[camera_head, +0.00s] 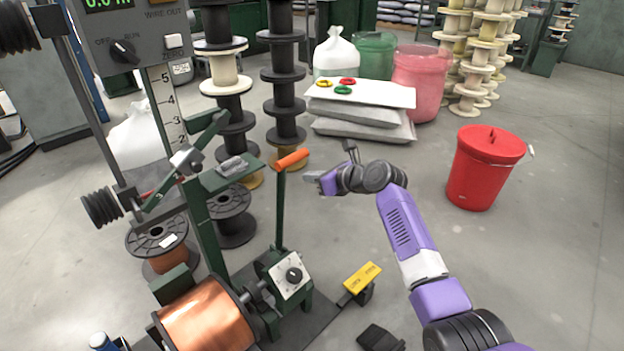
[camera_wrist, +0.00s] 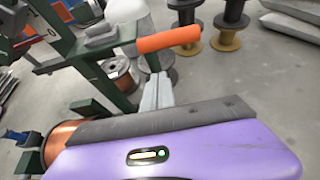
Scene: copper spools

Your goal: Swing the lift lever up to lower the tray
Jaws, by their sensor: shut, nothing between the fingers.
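The lever with an orange grip (camera_head: 292,160) rises from the green winding machine. Its green arm stands about upright and the grip points sideways. In the wrist view the orange grip (camera_wrist: 168,38) lies just beyond my fingertips. My gripper (camera_head: 313,177) is shut and empty, just right of and slightly below the grip in the head view. My grey fingers (camera_wrist: 157,92) show together in the wrist view, with no clear contact with the grip. A small green plate (camera_head: 208,182) bearing a grey piece is left of the lever; I cannot tell whether it is the tray.
A copper spool (camera_head: 205,318) and a dial box (camera_head: 291,274) sit at the machine's base, beside a yellow pedal (camera_head: 362,277). Stacked black spools (camera_head: 284,75) stand behind. Bags (camera_head: 360,118) and a red bin (camera_head: 484,168) are farther back.

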